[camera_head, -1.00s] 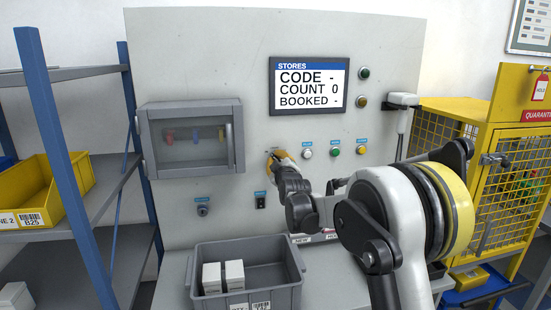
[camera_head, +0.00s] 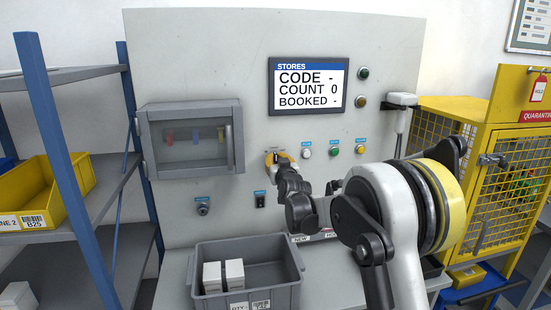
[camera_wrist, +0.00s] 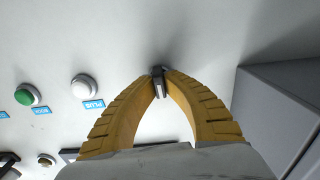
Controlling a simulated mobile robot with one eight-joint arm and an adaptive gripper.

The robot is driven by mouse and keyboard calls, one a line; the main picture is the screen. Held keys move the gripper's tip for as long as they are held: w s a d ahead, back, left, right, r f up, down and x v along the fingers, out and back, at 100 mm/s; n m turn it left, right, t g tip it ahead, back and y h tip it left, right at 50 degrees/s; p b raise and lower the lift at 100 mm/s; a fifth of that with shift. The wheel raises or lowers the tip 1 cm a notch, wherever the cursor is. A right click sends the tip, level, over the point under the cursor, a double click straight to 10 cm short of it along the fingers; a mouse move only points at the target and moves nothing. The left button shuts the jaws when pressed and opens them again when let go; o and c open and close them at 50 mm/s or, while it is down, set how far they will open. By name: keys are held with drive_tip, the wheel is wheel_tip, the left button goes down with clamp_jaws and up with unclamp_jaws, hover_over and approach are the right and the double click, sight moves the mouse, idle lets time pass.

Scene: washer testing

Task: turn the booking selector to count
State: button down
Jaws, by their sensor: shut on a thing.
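The booking selector (camera_wrist: 157,84) is a small dark knob with a pale face on the light grey panel. In the wrist view the two yellow fingers of my gripper (camera_wrist: 160,76) meet around it, one on each side. In the head view my gripper (camera_head: 278,157) is at the panel below the display, and its fingers and wrist hide most of the selector and its label. The pointer position cannot be read. The display (camera_head: 308,86) reads CODE -, COUNT 0, BOOKED -.
A grey windowed box (camera_head: 190,138) projects from the panel at left. A grey bin (camera_head: 290,294) with white boxes stands below.

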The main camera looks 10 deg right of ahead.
drive_tip(key=shift+m, duration=0.3)
drive_tip(key=c, duration=1.5)
unclamp_jaws()
drive_tip(key=s, duration=1.2)
